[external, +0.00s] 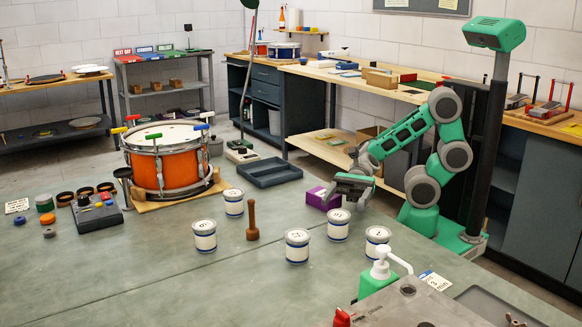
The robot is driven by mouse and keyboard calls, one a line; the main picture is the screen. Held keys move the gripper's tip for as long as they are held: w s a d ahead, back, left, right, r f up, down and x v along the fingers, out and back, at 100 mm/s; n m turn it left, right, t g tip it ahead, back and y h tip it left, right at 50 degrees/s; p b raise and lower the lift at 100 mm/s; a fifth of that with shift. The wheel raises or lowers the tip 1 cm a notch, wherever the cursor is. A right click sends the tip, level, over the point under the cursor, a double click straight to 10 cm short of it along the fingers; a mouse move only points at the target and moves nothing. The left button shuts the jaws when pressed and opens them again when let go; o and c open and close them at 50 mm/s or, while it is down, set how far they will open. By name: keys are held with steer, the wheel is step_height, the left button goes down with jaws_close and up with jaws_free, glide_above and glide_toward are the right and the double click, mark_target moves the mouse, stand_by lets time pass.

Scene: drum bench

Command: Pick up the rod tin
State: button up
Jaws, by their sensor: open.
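Several white tins with dark blue bands stand upright on the grey-green bench: a back one (234,203), a left one (205,236), a middle one (297,246), one right of it (339,225), and a rightmost one (377,240). They look alike, and I cannot read which is the rod tin. My gripper (332,196) is open, above the bench's far right edge. It is behind the tin right of the middle one and apart from all the tins. Its fingers are small in this view, and I see nothing held between them.
A purple box (322,199) sits just below my gripper. A wooden mallet (252,220) stands among the tins. An orange drum (163,163), a dark tray (269,172) and a green pump bottle (379,276) are around them. The front left of the bench is clear.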

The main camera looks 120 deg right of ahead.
step_height(320, 180, up, 5)
steer(key=w+d+r+m+t+h+p, duration=0.1)
steer(key=w+d+m+h+p, duration=0.15)
steer(key=w+d+p, duration=0.35)
steer(key=w+d+r+m+t+h+p, duration=0.2)
steer(key=w+d+h+p, duration=0.15)
steer(key=d, duration=0.55)
steer(key=w+d+f+m+h+p, duration=0.2)
steer(key=w+d+f+h+p, duration=0.15)
steer(key=d+p, duration=0.45)
steer(key=b, duration=0.3)
glide_toward(232, 192)
steer(key=shift+w+f+y, duration=0.15)
steer(key=shift+w+f, duration=0.05)
steer(key=shift+w, duration=0.4)
steer(key=shift+w+f+y, duration=0.1)
steer(key=shift+w+f, duration=0.1)
steer(key=shift+w, duration=0.4)
steer(key=shift+w+f, duration=0.15)
steer(key=shift+w, duration=0.15)
steer(key=w, duration=0.2)
steer(key=w+p, duration=0.1)
steer(key=w, duration=0.4)
steer(key=shift+a, duration=0.3)
steer(key=c, duration=1.4)
